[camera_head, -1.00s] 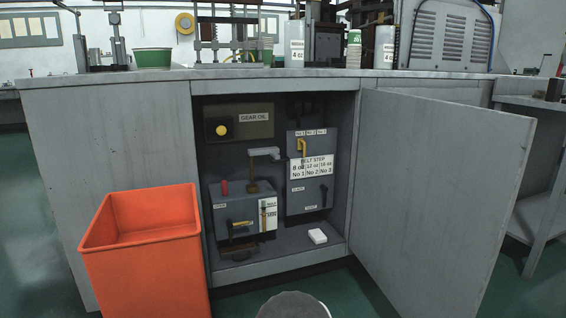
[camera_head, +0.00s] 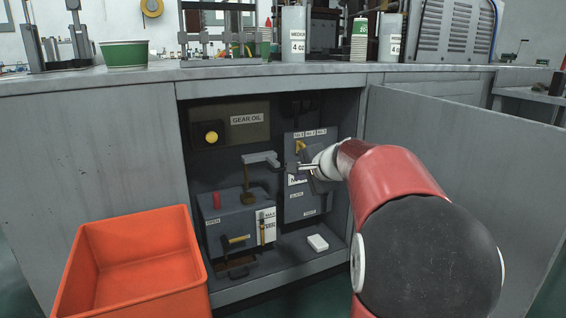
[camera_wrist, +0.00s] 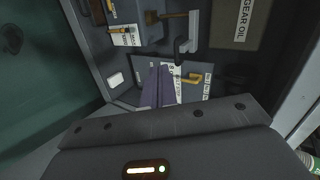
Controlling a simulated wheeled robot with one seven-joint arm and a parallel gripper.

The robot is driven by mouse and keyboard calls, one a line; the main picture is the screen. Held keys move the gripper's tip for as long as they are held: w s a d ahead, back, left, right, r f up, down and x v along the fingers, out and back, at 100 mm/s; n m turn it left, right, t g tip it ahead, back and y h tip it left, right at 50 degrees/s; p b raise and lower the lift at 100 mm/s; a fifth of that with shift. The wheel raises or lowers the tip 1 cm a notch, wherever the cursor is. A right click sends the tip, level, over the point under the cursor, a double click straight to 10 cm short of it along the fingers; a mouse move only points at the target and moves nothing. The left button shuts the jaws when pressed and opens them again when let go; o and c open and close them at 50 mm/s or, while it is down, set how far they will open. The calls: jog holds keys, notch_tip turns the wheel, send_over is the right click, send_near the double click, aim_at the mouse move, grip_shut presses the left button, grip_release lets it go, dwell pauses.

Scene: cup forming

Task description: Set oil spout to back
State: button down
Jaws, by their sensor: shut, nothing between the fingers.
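The oil spout (camera_head: 262,158) is a light grey bent arm on top of a brown post, above the grey oil box (camera_head: 238,212) inside the open cabinet. It points to the right, towards the belt step box (camera_head: 300,205). It also shows in the wrist view (camera_wrist: 192,28), in the upper middle. My gripper (camera_head: 303,167) is shut and empty, in front of the belt step box just right of the spout's end. Its purple fingers (camera_wrist: 156,86) reach towards that box and its yellow lever (camera_wrist: 190,79). I cannot tell whether they touch anything.
A GEAR OIL panel (camera_head: 229,127) with a yellow knob is behind the spout. A small white block (camera_head: 317,243) lies on the cabinet floor. The open door (camera_head: 440,130) stands to the right. An orange bin (camera_head: 130,270) stands at the front left.

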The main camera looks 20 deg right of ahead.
jog(key=shift+m+h, duration=0.3)
jog(key=shift+m, duration=0.5)
jog(key=d, duration=0.1)
jog(key=w+d, duration=0.2)
jog(key=shift+d+r, duration=0.2)
jog(key=shift+d, duration=0.2)
jog(key=shift+w, duration=0.1)
jog(key=r+p+x, duration=0.1)
jog(key=x, duration=1.2)
jog(key=shift+w, duration=0.7)
jog(key=shift+a, duration=0.1)
